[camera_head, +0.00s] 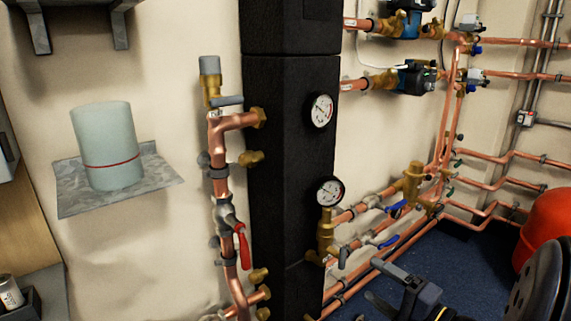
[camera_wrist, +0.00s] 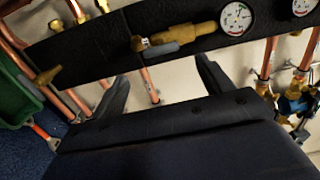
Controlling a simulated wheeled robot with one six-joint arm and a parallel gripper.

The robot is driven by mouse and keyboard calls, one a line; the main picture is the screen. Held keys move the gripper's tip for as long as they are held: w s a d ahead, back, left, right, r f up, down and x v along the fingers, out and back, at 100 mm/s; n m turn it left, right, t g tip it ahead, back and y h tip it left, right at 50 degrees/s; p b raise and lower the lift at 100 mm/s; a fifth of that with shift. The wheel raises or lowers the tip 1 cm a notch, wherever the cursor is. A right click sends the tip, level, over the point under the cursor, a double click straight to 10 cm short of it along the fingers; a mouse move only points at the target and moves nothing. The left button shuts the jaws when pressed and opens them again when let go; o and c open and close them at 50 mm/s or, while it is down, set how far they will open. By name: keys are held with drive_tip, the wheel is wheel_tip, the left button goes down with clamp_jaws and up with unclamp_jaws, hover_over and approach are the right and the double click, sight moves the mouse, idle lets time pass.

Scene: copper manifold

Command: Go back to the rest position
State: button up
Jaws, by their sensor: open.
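My gripper (camera_head: 372,279) is at the lower right of the head view, in front of the copper pipes and above the blue floor. Its two dark fingers stand apart with nothing between them. In the wrist view my gripper (camera_wrist: 162,72) shows the same open fingers. They point toward the black column (camera_wrist: 100,45) and the pale wall, and a thin copper pipe shows in the gap. I cannot tell how far the fingertips are from the pipes.
The black column (camera_head: 285,150) carries gauges (camera_head: 320,110) and brass valves. Copper pipes with a red-handled valve (camera_head: 242,245) run left of it. A red vessel (camera_head: 545,230) stands at right. A shelf (camera_head: 165,172) holds a pale cylinder (camera_head: 107,145). A green container (camera_wrist: 15,95) shows in the wrist view.

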sight(346, 261)
drive_tip(key=b+x, duration=0.2)
drive_tip(key=x, duration=0.8)
drive_tip(key=shift+s+d, duration=0.1)
